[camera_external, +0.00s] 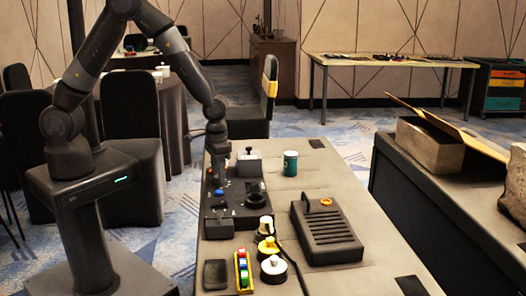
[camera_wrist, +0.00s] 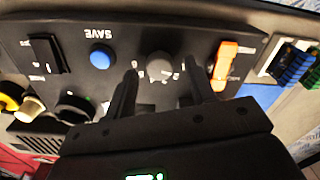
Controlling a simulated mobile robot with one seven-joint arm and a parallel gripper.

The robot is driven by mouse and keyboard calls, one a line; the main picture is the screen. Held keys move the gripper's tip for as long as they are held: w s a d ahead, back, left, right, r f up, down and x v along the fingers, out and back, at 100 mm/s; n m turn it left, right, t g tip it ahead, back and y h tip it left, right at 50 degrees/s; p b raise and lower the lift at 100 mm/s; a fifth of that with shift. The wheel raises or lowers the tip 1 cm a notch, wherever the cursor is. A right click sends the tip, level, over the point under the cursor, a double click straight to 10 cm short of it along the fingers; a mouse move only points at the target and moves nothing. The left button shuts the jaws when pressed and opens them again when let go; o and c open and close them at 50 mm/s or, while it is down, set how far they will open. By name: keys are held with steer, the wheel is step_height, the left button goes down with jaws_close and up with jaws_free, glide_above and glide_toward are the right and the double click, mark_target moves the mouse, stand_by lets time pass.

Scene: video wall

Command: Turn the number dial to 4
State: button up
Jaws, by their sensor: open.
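The number dial (camera_wrist: 159,66) is a round grey knob on a black control panel (camera_wrist: 130,25), with small white numbers around it. My gripper (camera_wrist: 160,72) is open, with one dark finger on each side of the dial in the wrist view. I cannot tell whether the fingers touch it. In the external view my gripper (camera_external: 218,178) points down over the far part of the panel (camera_external: 228,222). There the dial is hidden or too small to make out. I cannot read which number the dial points to.
A blue button (camera_wrist: 101,57) under the word SAVE and an orange switch (camera_wrist: 225,64) flank the dial. A green can (camera_external: 290,163), a black slotted box (camera_external: 326,232) and round yellow and white knobs (camera_external: 268,249) stand on the table.

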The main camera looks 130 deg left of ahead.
steer(key=shift+f, duration=0.4)
steer(key=c, duration=1)
steer(key=shift+o, duration=0.2)
